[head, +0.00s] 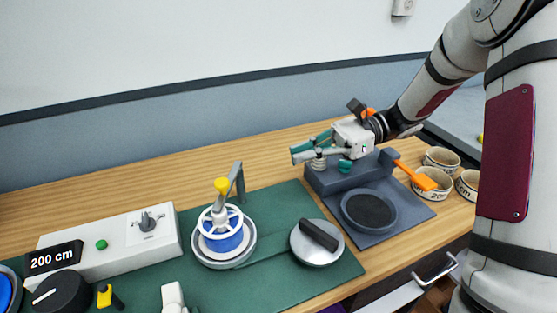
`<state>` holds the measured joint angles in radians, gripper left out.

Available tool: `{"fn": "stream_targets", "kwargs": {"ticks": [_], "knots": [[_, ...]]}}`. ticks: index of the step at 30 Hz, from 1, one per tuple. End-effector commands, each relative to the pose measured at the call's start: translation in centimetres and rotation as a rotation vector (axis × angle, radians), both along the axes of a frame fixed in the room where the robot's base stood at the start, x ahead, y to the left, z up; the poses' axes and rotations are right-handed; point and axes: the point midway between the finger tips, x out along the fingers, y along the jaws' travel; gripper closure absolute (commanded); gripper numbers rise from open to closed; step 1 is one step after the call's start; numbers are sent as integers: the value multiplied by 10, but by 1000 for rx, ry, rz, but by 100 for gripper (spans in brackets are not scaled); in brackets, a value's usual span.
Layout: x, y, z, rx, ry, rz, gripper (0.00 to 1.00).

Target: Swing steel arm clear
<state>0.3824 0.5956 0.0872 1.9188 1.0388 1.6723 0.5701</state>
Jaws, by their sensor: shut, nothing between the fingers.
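A grey steel arm (238,180) rises behind a blue and white spool (222,238) and reaches over its top. A yellow knob (221,185) sits above the spool's centre. The spool stands on a round pale plate on the green mat. My gripper (297,153) has teal fingers pointing left and is shut and empty. It hangs over the left end of a dark grey block, to the right of the steel arm and apart from it. The exact joint between arm and spool is too small to tell.
A silver disc with a black handle (318,237) lies on the green mat (275,288). The dark grey block (330,180) has a round dish (370,210) in front and an orange tool (415,177) beside it. Bowls (442,160) stand right. A white console (120,250) stands left.

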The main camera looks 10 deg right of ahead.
Motion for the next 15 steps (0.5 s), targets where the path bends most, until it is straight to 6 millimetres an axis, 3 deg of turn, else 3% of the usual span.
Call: {"fn": "stream_targets", "kwargs": {"ticks": [15], "knots": [[-18,94,-17,0,1,3,100]]}}
